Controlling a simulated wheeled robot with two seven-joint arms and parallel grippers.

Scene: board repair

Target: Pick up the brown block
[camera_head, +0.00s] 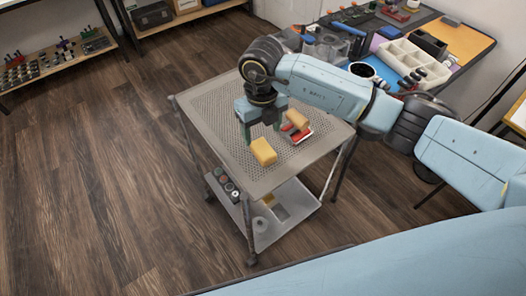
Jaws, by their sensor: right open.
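Two tan blocks are on the perforated top of a cart (205,110). The browner block (298,118) is at the right, beside or resting on a red and grey item (298,134); I cannot tell which. A yellower block (263,152) lies nearer the front edge. My right gripper (262,134) points down over the cart top, open and empty. Its fingers are just behind the yellower block and left of the browner one. My left gripper is not in view.
A workbench (465,40) with a white compartment tray (405,58), a dark box and tools stands behind at the right. The cart's lower shelf (275,215) holds small round items. Shelves stand at the upper left. The wooden floor at left is clear.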

